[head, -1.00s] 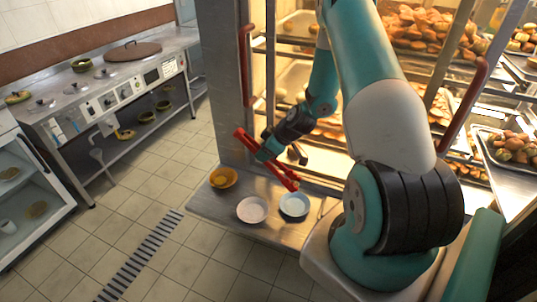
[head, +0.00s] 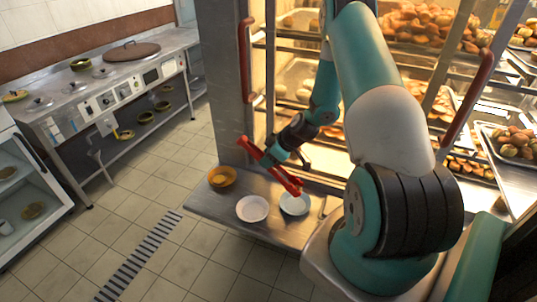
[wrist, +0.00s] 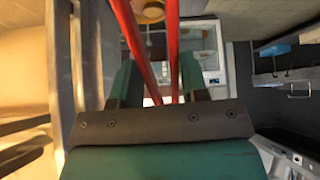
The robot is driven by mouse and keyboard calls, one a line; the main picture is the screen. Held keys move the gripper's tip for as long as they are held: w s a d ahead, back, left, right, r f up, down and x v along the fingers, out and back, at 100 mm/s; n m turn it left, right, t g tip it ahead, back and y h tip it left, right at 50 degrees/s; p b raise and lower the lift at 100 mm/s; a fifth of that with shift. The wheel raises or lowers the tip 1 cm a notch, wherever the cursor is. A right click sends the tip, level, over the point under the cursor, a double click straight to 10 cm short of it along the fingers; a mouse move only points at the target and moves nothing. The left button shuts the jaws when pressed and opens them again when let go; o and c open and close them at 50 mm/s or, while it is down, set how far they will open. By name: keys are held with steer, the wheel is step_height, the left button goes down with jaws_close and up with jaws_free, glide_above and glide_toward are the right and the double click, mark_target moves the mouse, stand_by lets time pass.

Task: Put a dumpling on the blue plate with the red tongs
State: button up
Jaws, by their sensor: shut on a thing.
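My gripper (head: 278,156) is shut on the red tongs (head: 285,179). The tongs slant down to the right, with their lower end over or just in front of the blue plate (head: 295,207). They partly cover its back rim. In the wrist view the two red arms of the tongs (wrist: 133,42) pass between my gripper's fingers (wrist: 158,88). The tongs' tips are too small to tell whether they hold a dumpling. I cannot make out a dumpling on the blue plate.
A white plate (head: 252,209) and an orange bowl (head: 222,177) with yellowish contents stand left of the blue plate on the metal shelf (head: 205,204). The lit cabinet holding trays of buns rises behind. Its red handle (head: 245,58) is close to my arm. Floor lies open at left.

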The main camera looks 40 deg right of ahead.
steer(key=shift+f+b, duration=1.1)
steer(key=shift+f, duration=1.2)
steer(key=o, duration=0.8)
steer(key=shift+o, duration=0.2)
step_height(320, 180, up, 10)
steer(key=p, duration=0.6)
